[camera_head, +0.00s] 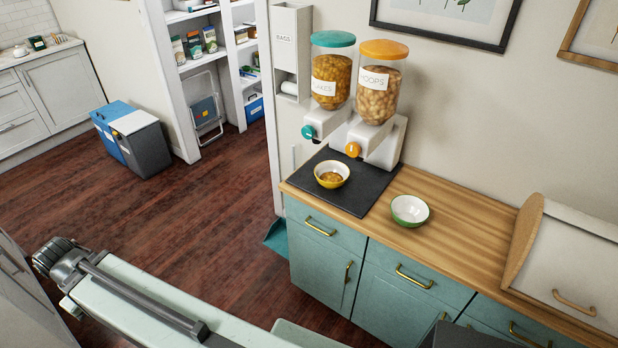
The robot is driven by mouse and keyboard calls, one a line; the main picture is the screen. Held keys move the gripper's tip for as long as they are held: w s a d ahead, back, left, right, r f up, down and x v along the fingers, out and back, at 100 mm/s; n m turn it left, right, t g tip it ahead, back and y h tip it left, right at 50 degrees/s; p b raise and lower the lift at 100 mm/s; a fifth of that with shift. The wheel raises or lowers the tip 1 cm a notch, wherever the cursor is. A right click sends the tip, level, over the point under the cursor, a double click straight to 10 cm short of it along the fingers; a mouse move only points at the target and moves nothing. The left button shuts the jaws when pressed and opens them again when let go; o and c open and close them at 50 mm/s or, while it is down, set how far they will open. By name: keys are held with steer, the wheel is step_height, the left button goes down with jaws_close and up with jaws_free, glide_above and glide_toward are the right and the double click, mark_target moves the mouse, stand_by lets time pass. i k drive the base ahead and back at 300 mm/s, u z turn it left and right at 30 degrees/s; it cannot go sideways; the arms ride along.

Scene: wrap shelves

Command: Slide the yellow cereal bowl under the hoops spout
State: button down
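The yellow bowl (331,185) stands upright on the black mat (355,203) on the wooden counter, with some orange-brown cereal inside. The hoops dispenser (377,100) has an orange lid and an orange knob; its spout (365,148) is behind and to the right of the bowl in the picture. The flakes dispenser (331,75), with a teal lid and knob, stands to its left. I cannot tell exactly which spout the bowl is under. A pale link of my arm crosses the lower left; my gripper is not in view.
A green-and-white bowl (410,209) stands on the wooden counter (462,232) right of the mat. A bread box (570,250) is at the far right. Teal cabinets (325,262) are below. Bins (140,143) stand at the left on open wooden floor.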

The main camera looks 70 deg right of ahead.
mark_target(331, 175)
steer(key=z, duration=0.15)
steer(key=i, duration=0.95)
steer(key=u, duration=0.1)
